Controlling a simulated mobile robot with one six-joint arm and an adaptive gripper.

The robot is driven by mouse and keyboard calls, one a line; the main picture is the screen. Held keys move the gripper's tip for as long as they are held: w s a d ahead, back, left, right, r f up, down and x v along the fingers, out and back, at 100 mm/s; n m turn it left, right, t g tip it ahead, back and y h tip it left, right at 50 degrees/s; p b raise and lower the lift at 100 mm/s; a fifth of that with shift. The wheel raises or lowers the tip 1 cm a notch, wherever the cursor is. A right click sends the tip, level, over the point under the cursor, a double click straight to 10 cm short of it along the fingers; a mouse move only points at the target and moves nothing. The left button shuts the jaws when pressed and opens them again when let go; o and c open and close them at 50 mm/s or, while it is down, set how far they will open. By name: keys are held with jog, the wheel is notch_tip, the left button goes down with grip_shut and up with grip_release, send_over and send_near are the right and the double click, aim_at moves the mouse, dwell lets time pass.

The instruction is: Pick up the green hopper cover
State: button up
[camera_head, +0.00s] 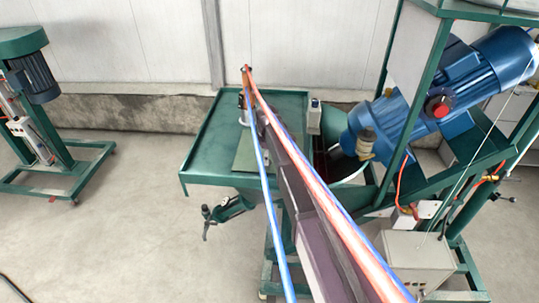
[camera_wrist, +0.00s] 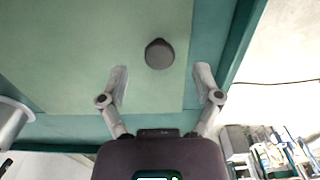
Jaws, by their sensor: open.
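In the wrist view, the green hopper cover (camera_wrist: 60,60) shows as a flat, pale green plate with a dark round knob (camera_wrist: 159,54) on it. My gripper (camera_wrist: 161,72) is open, with one finger to each side and slightly below the knob in the picture. Nothing is between the fingers; I cannot tell how far they are from the plate. In the head view, a lighter green plate (camera_head: 244,158) lies on a green tray table, partly hidden by a long dark beam and hoses. I cannot tell if it is the same plate, and my gripper is not clearly visible there.
The tray table (camera_head: 215,135) has a raised rim. A blue motor (camera_head: 455,82) in a green frame stands to its right, with a grey box (camera_head: 415,262) below. A green stand (camera_head: 62,150) is at left. The floor between is clear. A pale wall stands behind.

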jog(key=shift+d+f+b, duration=0.1)
jog(key=shift+f+b, duration=1.15)
jog(key=shift+f, duration=0.25)
grip_shut()
